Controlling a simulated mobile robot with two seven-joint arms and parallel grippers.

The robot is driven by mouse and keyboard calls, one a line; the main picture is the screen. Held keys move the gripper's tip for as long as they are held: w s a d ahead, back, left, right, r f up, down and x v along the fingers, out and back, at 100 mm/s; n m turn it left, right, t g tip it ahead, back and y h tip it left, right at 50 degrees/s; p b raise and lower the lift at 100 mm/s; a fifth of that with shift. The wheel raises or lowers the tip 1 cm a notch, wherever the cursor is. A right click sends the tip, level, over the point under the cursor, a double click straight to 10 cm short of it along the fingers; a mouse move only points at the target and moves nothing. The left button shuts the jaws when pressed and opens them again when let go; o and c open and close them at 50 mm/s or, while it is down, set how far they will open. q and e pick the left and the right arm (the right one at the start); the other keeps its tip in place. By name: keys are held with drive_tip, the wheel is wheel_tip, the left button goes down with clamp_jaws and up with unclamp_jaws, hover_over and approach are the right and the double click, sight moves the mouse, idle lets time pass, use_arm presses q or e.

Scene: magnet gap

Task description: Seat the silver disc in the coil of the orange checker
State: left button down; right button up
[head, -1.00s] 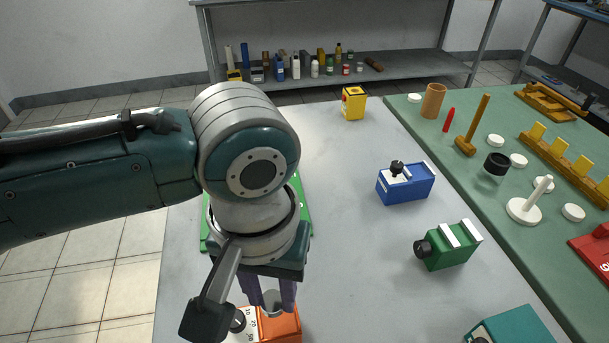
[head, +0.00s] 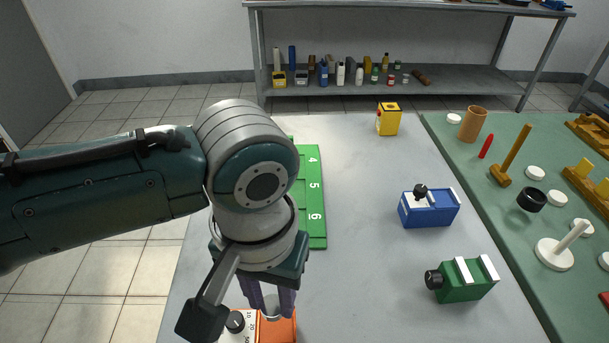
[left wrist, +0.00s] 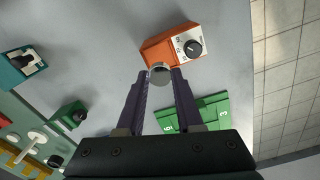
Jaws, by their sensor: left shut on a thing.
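The orange checker (head: 284,331) is at the bottom edge of the head view, partly cut off, with a white dial panel and black knob on its left. It shows more fully in the left wrist view (left wrist: 162,47). My left gripper (head: 271,308) points down over the checker and is shut on the silver disc (left wrist: 160,73). In the left wrist view the disc is between the fingertips, overlapping the checker's near edge. The coil is not clearly visible, and I cannot tell whether the disc touches the checker. My right gripper is not in view.
A green numbered board (head: 314,200) lies behind my left arm. A blue checker (head: 430,208), a green one (head: 466,280) and a yellow one (head: 389,119) stand on the grey table. A green mat (head: 480,185) with several tools lies at right. The table's middle is clear.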

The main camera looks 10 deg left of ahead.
sight(276, 326)
use_arm(q)
drive_tip(key=shift+f+b, duration=1.6)
drive_tip(key=shift+f, duration=1)
drive_tip(key=shift+f, duration=0.2)
drive_tip(key=shift+c, duration=2.4)
unclamp_jaws()
drive_tip(key=c, duration=0.5)
wheel_tip(276, 326, up, 5)
drive_tip(key=p, duration=0.5)
drive_tip(key=shift+f, duration=0.2)
